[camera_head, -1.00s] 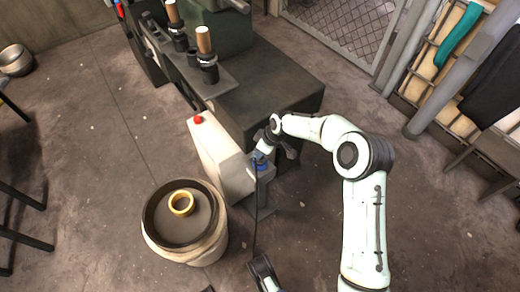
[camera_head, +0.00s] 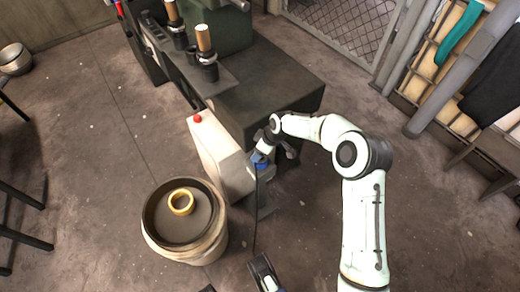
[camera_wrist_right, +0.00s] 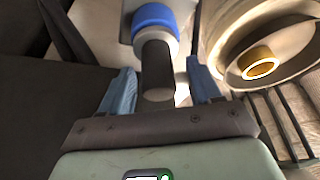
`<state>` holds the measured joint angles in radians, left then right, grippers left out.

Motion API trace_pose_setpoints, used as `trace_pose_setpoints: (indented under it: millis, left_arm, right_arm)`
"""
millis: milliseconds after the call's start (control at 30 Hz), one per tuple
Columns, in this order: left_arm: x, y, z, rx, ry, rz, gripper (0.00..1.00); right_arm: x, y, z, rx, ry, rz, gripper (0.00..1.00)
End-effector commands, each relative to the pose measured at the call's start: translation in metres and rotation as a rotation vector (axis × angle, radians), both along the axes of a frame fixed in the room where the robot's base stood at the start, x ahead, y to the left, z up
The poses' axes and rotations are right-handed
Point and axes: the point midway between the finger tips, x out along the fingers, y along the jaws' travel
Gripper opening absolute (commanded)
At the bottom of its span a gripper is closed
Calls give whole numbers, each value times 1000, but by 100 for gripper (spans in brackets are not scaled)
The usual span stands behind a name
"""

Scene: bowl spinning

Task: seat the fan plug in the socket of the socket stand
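The plug, a dark cylinder (camera_wrist_right: 157,68) with a light round end, is in the right wrist view beside a blue collar (camera_wrist_right: 156,17). In the head view the blue part (camera_head: 259,161) is at the socket stand (camera_head: 266,198), with a dark cable hanging from it. My right gripper (camera_wrist_right: 162,75) is at the stand, its fingers on both sides of the dark cylinder with gaps showing; it also shows in the head view (camera_head: 274,150). How deep the plug sits in the socket is hidden. A dark part at the bottom edge may be my left gripper (camera_head: 264,272); its fingers are unclear.
A white box with a red button (camera_head: 217,150) stands just left of the stand. A dark machine bench (camera_head: 265,90) stands behind. Floor at the right is open.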

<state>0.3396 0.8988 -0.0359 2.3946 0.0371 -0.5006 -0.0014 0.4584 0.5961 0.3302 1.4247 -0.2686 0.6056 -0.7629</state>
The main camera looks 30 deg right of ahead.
Motion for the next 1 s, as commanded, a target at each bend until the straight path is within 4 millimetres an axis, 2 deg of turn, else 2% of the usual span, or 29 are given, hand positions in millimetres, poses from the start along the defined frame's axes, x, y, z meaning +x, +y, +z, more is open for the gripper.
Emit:
trace_pose_setpoints:
  millis: [167,300,700,833,1000]
  left_arm:
    - [-1,0,0,0,2,0,43]
    - [-10,1,-1,-2,30,3,43]
    - [45,-6,45,9,-155,-9,43]
    - [57,-9,57,10,-196,-12,43]
    - [60,-11,63,7,-209,-15,43]
  right_arm:
    - [1,-1,0,-3,-4,-2,66]
    - [1,-3,4,-4,-6,-3,66]
    - [-27,-20,90,-4,-6,-3,66]
    - [-35,-24,109,-2,-4,-2,66]
    - [-40,-27,123,-1,-2,0,66]
